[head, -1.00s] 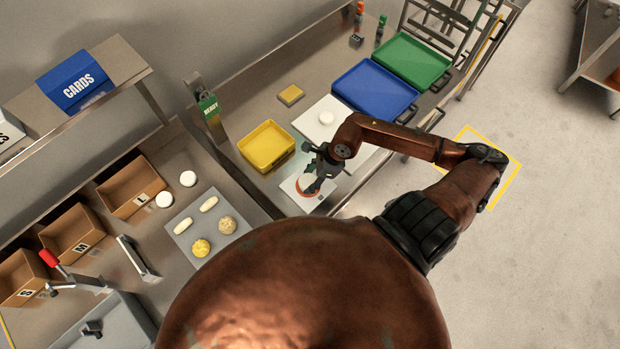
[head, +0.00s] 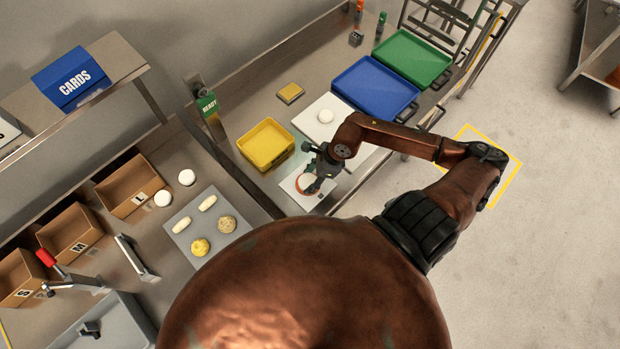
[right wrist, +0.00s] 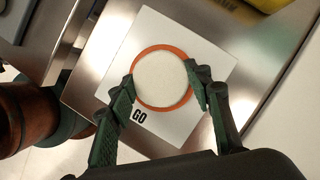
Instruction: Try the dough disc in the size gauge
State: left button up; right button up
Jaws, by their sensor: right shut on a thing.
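The size gauge is a white plate marked GO (right wrist: 190,125) with an orange ring (right wrist: 139,99), lying on the steel bench. It also shows in the head view (head: 296,195). The pale round dough disc (right wrist: 163,80) appears within the ring in the right wrist view, with a thin orange rim around it. I cannot tell how far down in the ring it sits. My right gripper (right wrist: 162,78) is over the gauge, its fingers shut on opposite sides of the disc. In the head view the right gripper (head: 316,181) partly hides the disc and ring. My left gripper is not in view.
A yellow tray (head: 265,146) stands left of the gauge. Blue (head: 376,91) and green (head: 411,60) trays stand farther back. A grey mat (head: 193,246) with dough pieces lies at left.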

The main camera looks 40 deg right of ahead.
jog(key=o, duration=1.2)
jog(key=v, duration=1.2)
dwell(0.4)
